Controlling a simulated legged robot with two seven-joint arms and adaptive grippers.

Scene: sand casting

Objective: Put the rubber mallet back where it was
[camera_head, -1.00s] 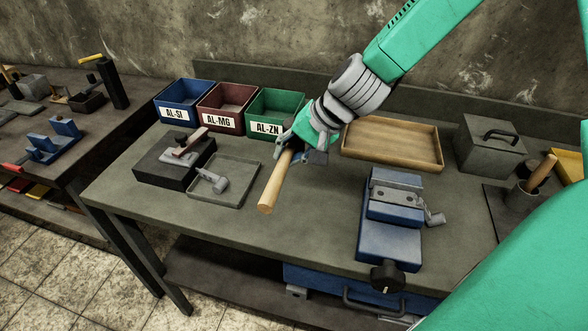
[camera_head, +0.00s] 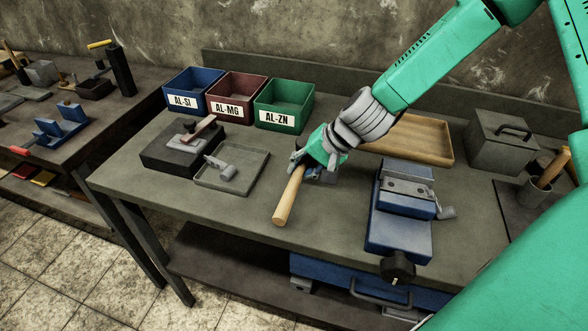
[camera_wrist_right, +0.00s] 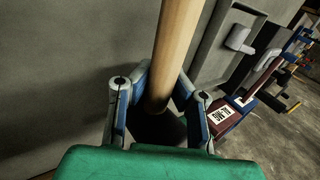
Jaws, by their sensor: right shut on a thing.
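The rubber mallet shows as a pale wooden handle (camera_head: 289,199) slanting toward the table's front edge in the head view. My right gripper (camera_head: 309,170) is shut on it low over the middle of the workbench, between the grey tray and the blue vise. In the right wrist view the handle (camera_wrist_right: 178,50) rises between the fingers of my right gripper (camera_wrist_right: 160,100), with a dark part, likely the head, at its base. The head is mostly hidden by the gripper in the head view. I cannot tell whether the mallet touches the bench. My left gripper is not in view.
A grey tray (camera_head: 206,182) with a small grey part lies left. Blue (camera_head: 183,104), red (camera_head: 226,109) and green (camera_head: 279,119) bins stand behind. A blue vise (camera_head: 399,232) is right, a wooden tray (camera_head: 433,153) behind it. Bench front near the handle is clear.

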